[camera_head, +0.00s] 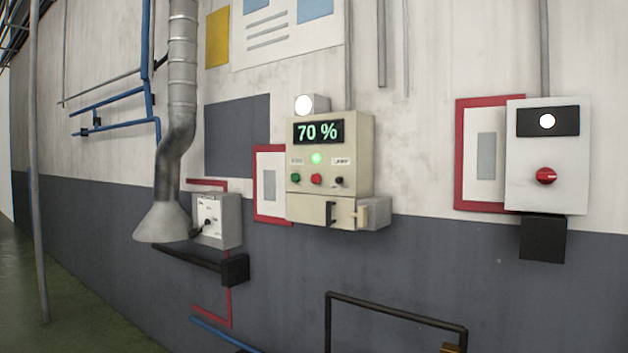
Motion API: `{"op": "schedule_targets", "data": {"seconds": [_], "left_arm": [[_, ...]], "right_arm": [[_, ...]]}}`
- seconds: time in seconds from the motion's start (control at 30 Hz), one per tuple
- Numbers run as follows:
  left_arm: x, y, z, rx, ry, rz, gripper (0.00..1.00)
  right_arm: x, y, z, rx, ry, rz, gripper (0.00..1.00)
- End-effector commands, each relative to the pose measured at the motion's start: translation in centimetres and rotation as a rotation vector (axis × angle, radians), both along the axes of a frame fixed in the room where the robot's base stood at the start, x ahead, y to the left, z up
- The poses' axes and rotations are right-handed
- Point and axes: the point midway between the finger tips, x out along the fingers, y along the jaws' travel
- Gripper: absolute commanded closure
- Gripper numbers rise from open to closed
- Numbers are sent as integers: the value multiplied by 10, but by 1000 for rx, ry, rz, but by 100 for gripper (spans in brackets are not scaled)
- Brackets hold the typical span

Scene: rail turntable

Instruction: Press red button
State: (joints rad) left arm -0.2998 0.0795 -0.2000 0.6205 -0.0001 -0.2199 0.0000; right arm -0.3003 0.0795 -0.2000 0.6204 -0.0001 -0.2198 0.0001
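A beige control box (351,160) is mounted on the wall near the middle of the head view. Its display (318,132) reads 70 % in green. A small red button (316,180) sits on its front, between a green button (295,178) on the left and a small black switch (338,182) on the right. A lit green lamp (316,158) is above the red button. A white box (570,160) at the right has a larger red knob (546,176) below a lit white lamp (547,121). Neither of my grippers is in view.
A grey duct (176,110) with a flared end hangs left of the control box. A small grey switch box (217,219) is beside it. A dark rail (397,312) stands in front of the wall at the bottom. Green floor (75,310) is open at the lower left.

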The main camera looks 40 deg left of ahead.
Motion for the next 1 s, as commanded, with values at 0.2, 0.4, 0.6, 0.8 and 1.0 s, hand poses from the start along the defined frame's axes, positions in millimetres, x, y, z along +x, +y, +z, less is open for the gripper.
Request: {"op": "schedule_targets", "data": {"seconds": [0.2, 0.4, 0.6, 0.8, 1.0], "left_arm": [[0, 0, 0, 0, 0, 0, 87], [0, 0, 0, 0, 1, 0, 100], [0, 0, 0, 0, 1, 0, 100], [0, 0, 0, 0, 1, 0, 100], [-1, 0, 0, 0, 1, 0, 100]], "right_arm": [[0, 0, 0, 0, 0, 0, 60], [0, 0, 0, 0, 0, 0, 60], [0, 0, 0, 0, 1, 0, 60], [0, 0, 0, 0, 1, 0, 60], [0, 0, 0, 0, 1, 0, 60]]}}
